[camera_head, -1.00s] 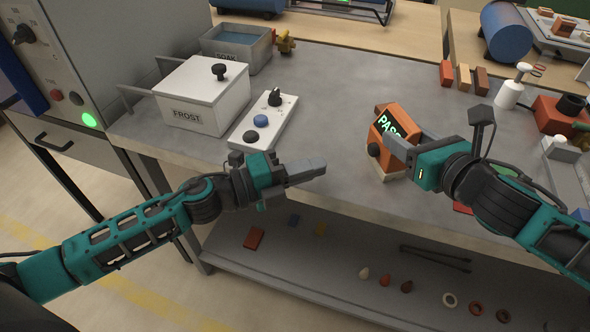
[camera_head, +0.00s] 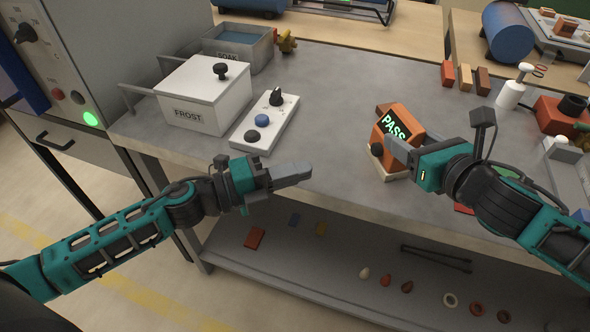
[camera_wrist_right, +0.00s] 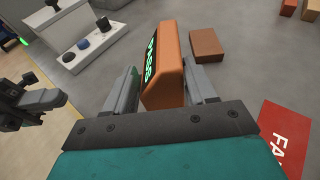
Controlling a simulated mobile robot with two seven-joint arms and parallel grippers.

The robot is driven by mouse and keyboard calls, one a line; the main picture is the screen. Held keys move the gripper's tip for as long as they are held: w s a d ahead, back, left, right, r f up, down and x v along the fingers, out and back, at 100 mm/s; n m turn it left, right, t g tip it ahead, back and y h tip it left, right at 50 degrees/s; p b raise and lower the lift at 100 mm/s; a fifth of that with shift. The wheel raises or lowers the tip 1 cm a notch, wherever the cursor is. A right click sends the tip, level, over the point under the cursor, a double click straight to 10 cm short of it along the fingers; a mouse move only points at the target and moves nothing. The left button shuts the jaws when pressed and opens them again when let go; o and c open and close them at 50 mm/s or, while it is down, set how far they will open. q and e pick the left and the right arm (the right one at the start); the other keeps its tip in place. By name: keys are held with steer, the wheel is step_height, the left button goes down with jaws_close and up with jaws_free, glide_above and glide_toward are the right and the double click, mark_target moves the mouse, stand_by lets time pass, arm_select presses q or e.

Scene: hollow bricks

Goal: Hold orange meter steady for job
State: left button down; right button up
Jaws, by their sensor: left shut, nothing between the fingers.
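The orange meter (camera_head: 407,120) stands on the grey bench at centre right, tilted back, with a green PASS on its dark display. It also shows in the right wrist view (camera_wrist_right: 172,62). My right gripper (camera_wrist_right: 163,88) has one finger on each side of the meter, against its faces, and appears closed on it. In the head view this gripper (camera_head: 398,150) covers part of the meter's lower right. My left gripper (camera_head: 308,174) is shut and empty over the bench's front edge, left of the meter.
A white box with black, blue and knob controls (camera_head: 264,122) and a lidded FROST box (camera_head: 203,93) stand to the left. Orange and tan blocks (camera_head: 465,77) and a white pump bottle (camera_head: 511,92) stand behind right. A red card (camera_wrist_right: 285,135) lies near my right gripper. The bench's middle is clear.

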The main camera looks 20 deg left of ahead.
steer(key=o, duration=0.3)
steer(key=shift+d+f, duration=0.1)
steer(key=shift+f, duration=0.05)
steer(key=shift+o, duration=0.6)
steer(key=shift+r, duration=0.2)
steer(key=v, duration=1.2)
